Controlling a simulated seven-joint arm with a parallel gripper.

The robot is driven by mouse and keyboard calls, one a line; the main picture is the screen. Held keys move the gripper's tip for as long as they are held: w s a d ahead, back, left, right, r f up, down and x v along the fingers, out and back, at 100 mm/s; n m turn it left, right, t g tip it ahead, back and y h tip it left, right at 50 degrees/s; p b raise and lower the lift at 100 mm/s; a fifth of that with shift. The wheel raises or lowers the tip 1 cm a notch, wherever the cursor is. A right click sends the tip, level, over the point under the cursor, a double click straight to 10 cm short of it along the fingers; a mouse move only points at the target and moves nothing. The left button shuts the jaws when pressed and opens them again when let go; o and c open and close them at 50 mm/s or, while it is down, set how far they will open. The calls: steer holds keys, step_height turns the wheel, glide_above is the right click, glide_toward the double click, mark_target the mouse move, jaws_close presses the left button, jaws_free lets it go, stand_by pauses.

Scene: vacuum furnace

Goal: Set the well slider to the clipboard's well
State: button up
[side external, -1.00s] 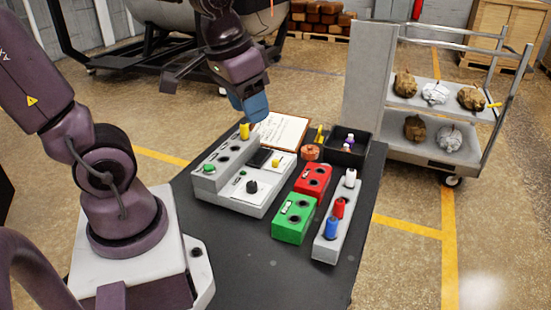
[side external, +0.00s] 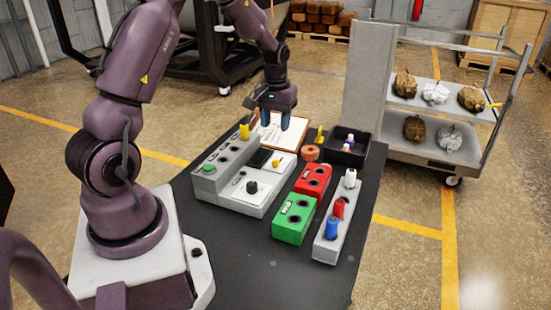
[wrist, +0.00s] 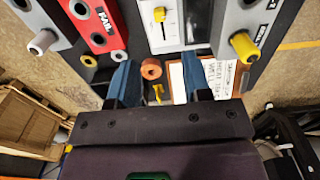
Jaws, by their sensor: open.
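The well slider (side external: 277,163) is a small yellow knob on a white plate on the grey control box. In the wrist view the slider knob (wrist: 159,15) shows near the top, beside a marked scale. The clipboard (side external: 270,133) lies at the table's back edge, partly behind my gripper. In the wrist view its sheet (wrist: 217,75) is partly hidden by a finger; the words "HEAT" and "WELL" show, but I cannot read the setting. My gripper (side external: 275,119) is open and empty, blue fingers pointing down above the clipboard area, apart from the slider.
The grey box (side external: 228,192) also carries a yellow peg (side external: 244,132), a green button and a black knob. Red (side external: 313,181) and green (side external: 294,219) blocks and a grey peg rail (side external: 328,247) stand to the right. An orange ring (side external: 310,153) and black bin (side external: 346,152) are behind.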

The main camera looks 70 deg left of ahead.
mark_target(275, 160)
step_height(275, 160, down, 12)
steer(key=shift+r, duration=0.2)
